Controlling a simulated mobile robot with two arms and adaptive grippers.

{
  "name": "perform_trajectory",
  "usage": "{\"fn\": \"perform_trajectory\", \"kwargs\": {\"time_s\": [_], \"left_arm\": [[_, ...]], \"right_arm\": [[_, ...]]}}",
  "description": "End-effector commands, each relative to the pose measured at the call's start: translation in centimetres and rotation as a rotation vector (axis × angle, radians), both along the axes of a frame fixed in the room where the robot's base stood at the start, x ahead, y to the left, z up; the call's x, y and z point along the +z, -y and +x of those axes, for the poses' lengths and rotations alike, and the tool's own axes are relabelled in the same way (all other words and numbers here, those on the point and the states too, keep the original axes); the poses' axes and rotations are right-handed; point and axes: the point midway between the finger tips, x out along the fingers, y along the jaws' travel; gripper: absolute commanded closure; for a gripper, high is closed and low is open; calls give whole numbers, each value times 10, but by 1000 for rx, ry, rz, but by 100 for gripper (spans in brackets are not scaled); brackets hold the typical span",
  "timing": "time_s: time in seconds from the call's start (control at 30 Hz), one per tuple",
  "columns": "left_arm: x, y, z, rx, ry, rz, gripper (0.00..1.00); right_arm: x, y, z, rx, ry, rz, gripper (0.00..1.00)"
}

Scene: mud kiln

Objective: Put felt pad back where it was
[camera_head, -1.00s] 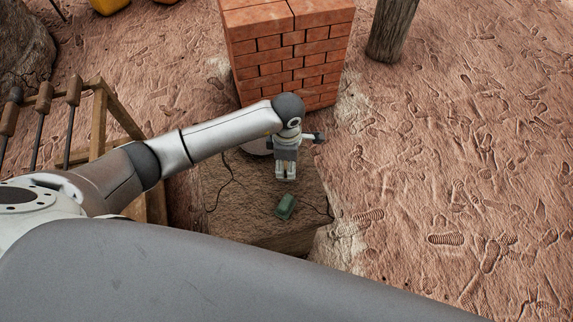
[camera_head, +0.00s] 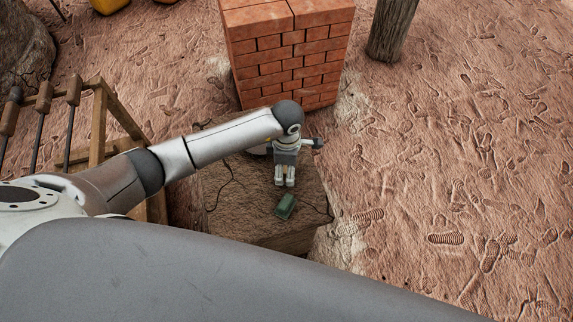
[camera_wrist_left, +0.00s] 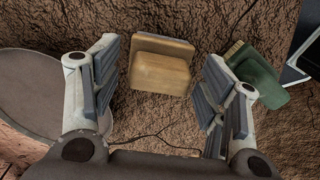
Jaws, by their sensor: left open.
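A tan, two-layered, block-like pad (camera_wrist_left: 160,72) lies on the rough brown block-like stand, between the spread fingers of my left gripper (camera_wrist_left: 158,88) in the left wrist view. The fingers are open and do not appear to grip it. A green block (camera_head: 286,206) lies nearby on the stand, just in front of the gripper in the head view; it also shows right of the fingers in the wrist view (camera_wrist_left: 258,78). I cannot tell for certain which one is the felt pad. In the head view my left gripper (camera_head: 285,182) is over the stand and hides the tan pad.
The stand (camera_head: 240,215) carries thin dark cords and a round grey disc (camera_wrist_left: 35,90). A red brick stack (camera_head: 290,60) rises right behind it. A wooden rack (camera_head: 100,125) stands to the left. A wooden post (camera_head: 392,28) is far right; the ground there is open.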

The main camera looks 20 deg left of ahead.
Motion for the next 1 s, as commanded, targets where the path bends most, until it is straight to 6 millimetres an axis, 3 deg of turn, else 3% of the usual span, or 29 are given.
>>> {"fn": "perform_trajectory", "kwargs": {"time_s": [0.17,0.63,0.8,1.0], "left_arm": [[14,0,1,-2,4,0,33],[105,0,1,-1,4,1,33],[120,0,1,0,2,0,33],[122,1,0,0,0,0,33]], "right_arm": [[2,0,0,0,0,0,60],[-2,0,0,0,-1,0,60],[-2,0,0,0,-1,0,60],[-2,0,0,0,-1,0,60]]}}
